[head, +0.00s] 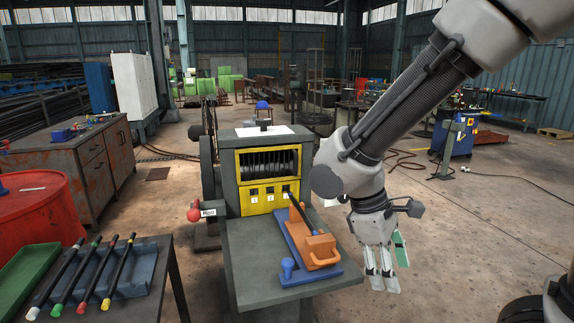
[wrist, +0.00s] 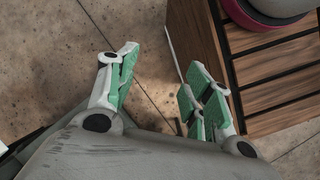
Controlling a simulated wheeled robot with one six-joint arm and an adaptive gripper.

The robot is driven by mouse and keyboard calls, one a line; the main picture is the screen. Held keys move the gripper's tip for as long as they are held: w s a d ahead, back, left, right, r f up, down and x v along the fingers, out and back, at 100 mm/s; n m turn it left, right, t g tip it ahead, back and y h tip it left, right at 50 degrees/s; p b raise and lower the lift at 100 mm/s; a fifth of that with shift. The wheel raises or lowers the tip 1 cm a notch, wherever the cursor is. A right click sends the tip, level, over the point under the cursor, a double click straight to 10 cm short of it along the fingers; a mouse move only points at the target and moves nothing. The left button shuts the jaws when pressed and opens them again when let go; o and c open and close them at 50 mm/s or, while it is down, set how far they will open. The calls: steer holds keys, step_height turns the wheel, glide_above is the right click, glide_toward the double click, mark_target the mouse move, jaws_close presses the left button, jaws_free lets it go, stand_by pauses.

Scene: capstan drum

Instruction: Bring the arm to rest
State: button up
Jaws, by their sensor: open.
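My gripper (head: 384,272) hangs pointing down at the right of the capstan machine, over the floor and clear of the machine's shelf. In the wrist view my gripper (wrist: 155,100) has its green-padded fingers spread apart with nothing between them. My arm reaches in from the upper right of the head view. The capstan drum (head: 268,163) shows behind a yellow panel (head: 262,201) with numbered slots. A black bar stands in the rightmost slot, leaning over an orange block (head: 321,251) on a blue base (head: 297,262).
Left of the machine is a red-knobbed lever (head: 194,215). A side table holds several black rods with coloured ends in a blue tray (head: 138,272), beside a green tray (head: 25,277). A red drum (head: 38,215) stands at left. A slatted wooden crate (wrist: 208,42) is close below my gripper.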

steer(key=s+d+r+m+t+y, duration=0.2)
steer(key=d+r+m, duration=0.3)
steer(key=d, duration=0.3)
steer(key=s+d+r+m+t+y, duration=0.2)
steer(key=d+r+m+t, duration=0.1)
steer(key=d+r+m, duration=0.2)
steer(key=d+r, duration=0.2)
steer(key=d, duration=0.2)
steer(key=shift+r+m+t, duration=0.3)
steer(key=shift+m, duration=0.1)
steer(key=shift+o, duration=0.2)
stand_by(1.4)
